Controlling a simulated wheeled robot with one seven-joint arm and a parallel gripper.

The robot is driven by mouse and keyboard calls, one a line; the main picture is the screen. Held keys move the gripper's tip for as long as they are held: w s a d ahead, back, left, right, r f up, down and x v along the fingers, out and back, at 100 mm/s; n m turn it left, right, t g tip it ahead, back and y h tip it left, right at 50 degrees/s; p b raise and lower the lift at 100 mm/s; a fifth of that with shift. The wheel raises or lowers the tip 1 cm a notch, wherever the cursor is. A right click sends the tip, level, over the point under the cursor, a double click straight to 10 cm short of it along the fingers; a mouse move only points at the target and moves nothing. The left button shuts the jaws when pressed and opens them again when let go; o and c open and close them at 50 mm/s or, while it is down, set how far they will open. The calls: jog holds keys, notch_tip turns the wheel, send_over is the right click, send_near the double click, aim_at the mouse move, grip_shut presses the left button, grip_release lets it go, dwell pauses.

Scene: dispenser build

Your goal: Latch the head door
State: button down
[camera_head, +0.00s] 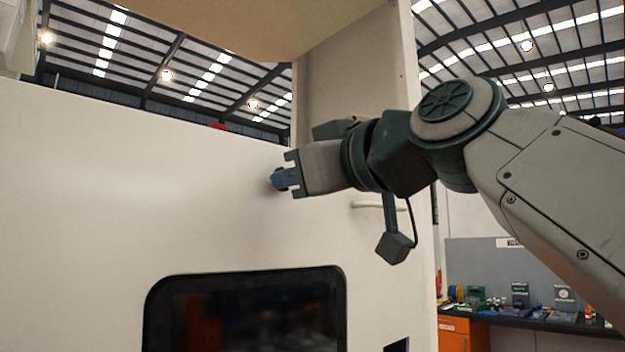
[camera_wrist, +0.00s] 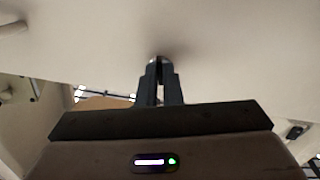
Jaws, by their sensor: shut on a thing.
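The head door appears to be the large white panel (camera_head: 120,190) that fills the left of the head view; it also shows in the wrist view (camera_wrist: 90,45). My gripper (camera_head: 283,180) is at the panel's upper right part, with its fingers close together. In the wrist view my gripper (camera_wrist: 160,78) is shut on a small dark knob, probably the latch (camera_wrist: 160,58), at the panel's face. In the head view the fingers mostly hide this knob. I cannot tell which way the latch is turned.
A pale bar handle (camera_head: 378,205) sits right of my gripper, partly behind my wrist. A dark window (camera_head: 245,310) lies below. An upright white column (camera_head: 350,85) rises behind my wrist. A workbench (camera_head: 530,322) with several items stands at the far right.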

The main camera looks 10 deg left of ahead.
jog(key=shift+m, duration=1.6)
jog(key=c, duration=1.6)
grip_release()
jog(key=b+v, duration=0.3)
jog(key=v, duration=1)
jog(key=shift+s+d, duration=0.25)
